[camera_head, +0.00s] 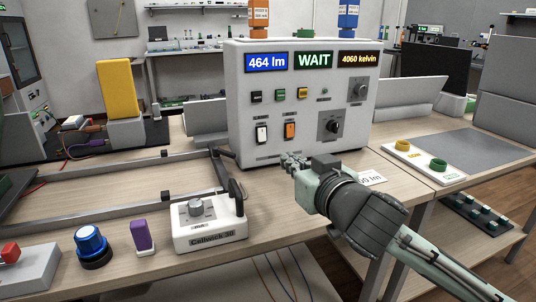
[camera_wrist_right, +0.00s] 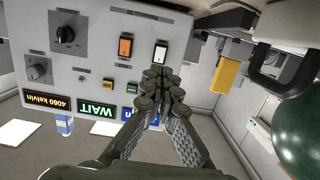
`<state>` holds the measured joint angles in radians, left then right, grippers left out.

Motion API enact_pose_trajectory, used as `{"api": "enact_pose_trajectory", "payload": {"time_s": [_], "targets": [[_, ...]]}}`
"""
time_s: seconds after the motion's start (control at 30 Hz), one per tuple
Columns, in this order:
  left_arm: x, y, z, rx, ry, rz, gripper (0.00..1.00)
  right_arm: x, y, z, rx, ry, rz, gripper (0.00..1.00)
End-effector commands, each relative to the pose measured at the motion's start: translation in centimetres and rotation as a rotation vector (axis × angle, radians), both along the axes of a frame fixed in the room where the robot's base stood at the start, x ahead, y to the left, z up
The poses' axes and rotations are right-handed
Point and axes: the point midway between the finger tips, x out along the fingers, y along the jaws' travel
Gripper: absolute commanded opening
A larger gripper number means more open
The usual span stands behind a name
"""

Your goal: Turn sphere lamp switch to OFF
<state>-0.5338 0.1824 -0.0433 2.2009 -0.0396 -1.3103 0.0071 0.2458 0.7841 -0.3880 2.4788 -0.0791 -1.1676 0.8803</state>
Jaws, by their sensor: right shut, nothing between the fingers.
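A grey control box (camera_head: 240,110) stands on the bench with its panel facing me. Low on the panel are a white rocker switch (camera_head: 262,134) and an orange rocker switch (camera_head: 290,131); their labels are too small to read, so I cannot tell which is the sphere lamp switch. My right gripper (camera_head: 290,160) is shut and empty in front of the panel, just below the switches. In the right wrist view, the panel is upside down. My right fingertips (camera_wrist_right: 162,76) are close to the white switch (camera_wrist_right: 160,54); the orange switch (camera_wrist_right: 125,46) is beside it. Contact cannot be told.
The box displays (camera_head: 312,60) read 464 lm, WAIT and 4060 kelvin. Small buttons (camera_head: 280,95) and a black knob (camera_head: 333,126) are also on the panel.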

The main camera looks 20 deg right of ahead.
Motion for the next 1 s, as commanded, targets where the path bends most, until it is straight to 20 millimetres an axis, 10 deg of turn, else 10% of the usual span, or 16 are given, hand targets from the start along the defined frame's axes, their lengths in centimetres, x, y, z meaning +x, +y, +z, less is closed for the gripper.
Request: {"api": "enact_pose_trajectory", "payload": {"time_s": [0.3,0.7,1.0], "targets": [[-0.9,-0.6,6.5,0.015,-0.096,-0.011,0.40,1.0,0.1,-0.5,-0.003,-0.002,0.005,0.00],[-1.0,-0.4,6.5,0.017,-0.078,-0.006,0.40,9.6,0.4,-1.4,-0.004,0.002,0.002,0.00],[-1.2,-0.3,6.5,0.018,-0.070,-0.003,0.40,12.2,0.5,-1.9,-0.004,0.001,0.003,0.00]]}}
